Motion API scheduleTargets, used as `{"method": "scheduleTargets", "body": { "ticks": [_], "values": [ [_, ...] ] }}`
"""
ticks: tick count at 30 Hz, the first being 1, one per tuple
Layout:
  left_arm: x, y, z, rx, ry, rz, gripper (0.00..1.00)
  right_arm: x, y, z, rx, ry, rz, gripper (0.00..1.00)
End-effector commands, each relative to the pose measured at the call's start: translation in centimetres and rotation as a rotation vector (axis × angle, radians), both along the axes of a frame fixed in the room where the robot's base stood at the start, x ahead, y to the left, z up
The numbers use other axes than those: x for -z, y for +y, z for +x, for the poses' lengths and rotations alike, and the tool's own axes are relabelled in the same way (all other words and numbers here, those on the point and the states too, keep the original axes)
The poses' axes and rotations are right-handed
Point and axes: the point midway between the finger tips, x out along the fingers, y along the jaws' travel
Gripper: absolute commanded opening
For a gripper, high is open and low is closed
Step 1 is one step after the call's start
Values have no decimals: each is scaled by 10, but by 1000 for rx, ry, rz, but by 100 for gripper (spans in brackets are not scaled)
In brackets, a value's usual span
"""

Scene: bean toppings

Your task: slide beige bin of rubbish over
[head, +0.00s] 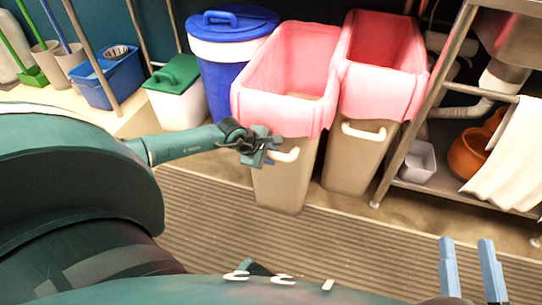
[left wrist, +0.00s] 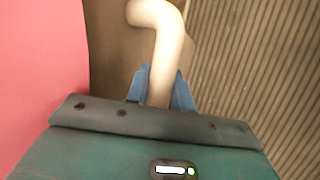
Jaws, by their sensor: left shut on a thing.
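Two beige bins with pink liners folded over their rims stand side by side in the head view. The left beige bin (head: 282,187) has a white handle (head: 287,155) on its front. My left gripper (head: 268,152) is shut on that handle at its left end. In the left wrist view the pale handle (left wrist: 165,35) passes between the blue fingers (left wrist: 160,90), with the pink liner (left wrist: 40,70) to the left. The right beige bin (head: 353,165) has its own white handle (head: 364,132). My right gripper (head: 468,268) is open and empty at the lower right.
A blue bin with a white band (head: 226,80) and a green-lidded white bin (head: 177,98) stand left of the beige bins. A metal shelf (head: 433,190) with pots and a hanging towel is at the right. The ribbed mat (head: 330,235) in front is clear.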

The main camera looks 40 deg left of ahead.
Motion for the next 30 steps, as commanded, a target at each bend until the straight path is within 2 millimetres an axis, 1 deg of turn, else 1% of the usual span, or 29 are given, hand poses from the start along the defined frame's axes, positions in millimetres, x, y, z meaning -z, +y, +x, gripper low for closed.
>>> {"method": "scheduleTargets", "body": {
  "ticks": [7, 8, 15, 17, 25, 28, 30],
  "values": [
    [2, -1, -2, 5, 6, 3, 0, 1, 0, 0, 0, 1, 0, 36],
    [2, -1, -2, 5, 6, 3, 25, 1, 0, 0, 0, 2, -1, 36],
    [1, -1, -1, 4, 3, 1, 44, 3, 0, 1, 1, 5, -4, 36],
    [1, 0, -1, 2, 2, 1, 49, 3, 0, 1, 1, 6, -4, 36],
    [-3, 1, 0, 1, -2, 1, 49, 2, 0, 1, 3, 5, -4, 36],
    [-12, 3, -5, 0, -3, 4, 49, -4, 0, 1, 7, 0, -10, 36],
    [-21, 5, -12, 1, -1, 3, 49, -9, -1, 2, 12, -6, -19, 36]
  ]
}}
